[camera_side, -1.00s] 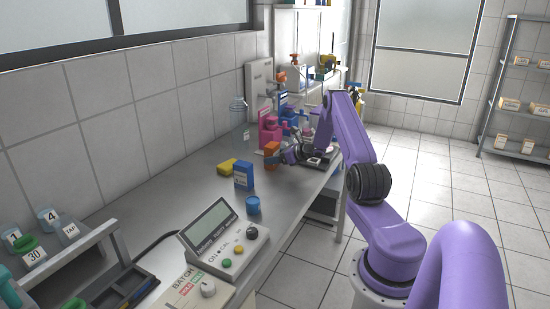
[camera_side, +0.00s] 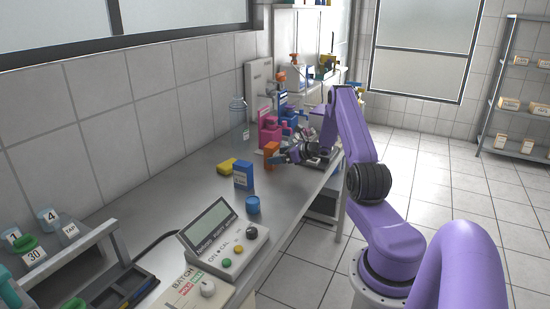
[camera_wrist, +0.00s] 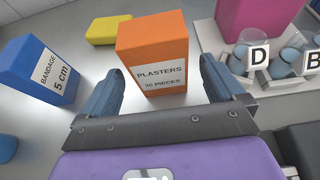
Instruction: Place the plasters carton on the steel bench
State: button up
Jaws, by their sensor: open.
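The orange plasters carton (camera_wrist: 158,58) stands upright on the steel bench (camera_wrist: 85,135), its label facing my gripper in the wrist view. In the side view the carton (camera_side: 271,154) stands towards the far part of the bench (camera_side: 214,213). My gripper (camera_wrist: 160,88) is open, with one finger on each side of the carton's near face. Gaps show between the fingers and the carton's sides. In the side view my gripper (camera_side: 284,158) is small, just right of the carton.
A blue bandage carton (camera_wrist: 42,72) stands left of my gripper, and a yellow block (camera_wrist: 108,30) lies behind. On the right, a white rack (camera_wrist: 213,40) holds beakers lettered D (camera_wrist: 256,56) and B. A blue cup (camera_side: 253,205) stands nearer on the bench.

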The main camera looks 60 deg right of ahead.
jog(key=v, duration=0.9)
jog(key=shift+s, duration=0.15)
jog(key=w+a+r+n+g+y, duration=0.25)
jog(key=w+a+n, duration=0.2)
jog(key=a, duration=0.55)
jog(key=w+a+r+n+g+y, duration=0.1)
jog(key=w+a+r+n+y, duration=0.25)
jog(key=a, duration=0.55)
jog(key=s+a+r+n+g+y, duration=0.15)
jog(key=a+n+g, duration=0.35)
jog(key=a, duration=0.5)
jog(key=s+a+n+g+y, duration=0.2)
jog(key=s+a+n, duration=0.1)
jog(key=a+n, duration=0.55)
jog(key=s+a+r+n+g+h, duration=0.25)
jog(key=s+a+n+g, duration=0.25)
jog(key=s+a+n, duration=0.55)
jog(key=s+a+r+n+t+h, duration=0.1)
jog(key=s+n+h, duration=0.5)
jog(key=s+n, duration=1)
jog(key=shift+s+a+r+n+t+h, duration=0.25)
jog(key=shift+a+t, duration=0.4)
jog(key=shift+a, duration=0.5)
